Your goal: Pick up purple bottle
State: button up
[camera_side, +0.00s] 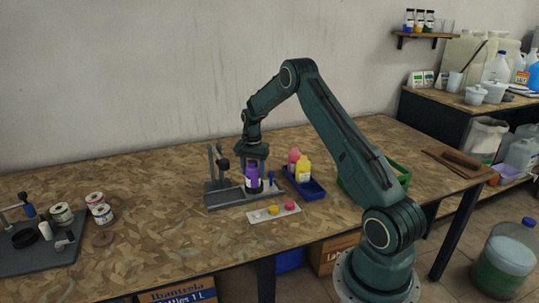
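The purple bottle (253,175) stands upright on a dark grey fixture plate (232,202) near the middle of the table. Its lower part looks dark. My gripper (252,163) points straight down over the bottle, and its finger ends are at the bottle's upper part. The bottle's top is hidden by the gripper. The fingers are too small and dark to tell whether they touch the bottle or stand apart from it.
Right of the fixture, a blue tray (312,194) holds a yellow bottle (303,170) and a pink one (294,157). A green crate (400,170) is behind my arm. Cans (62,214) stand far left.

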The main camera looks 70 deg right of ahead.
jog(key=shift+c, duration=0.7)
jog(key=shift+r, duration=0.1)
jog(key=shift+r, duration=0.4)
notch_tip(320, 180, up, 19)
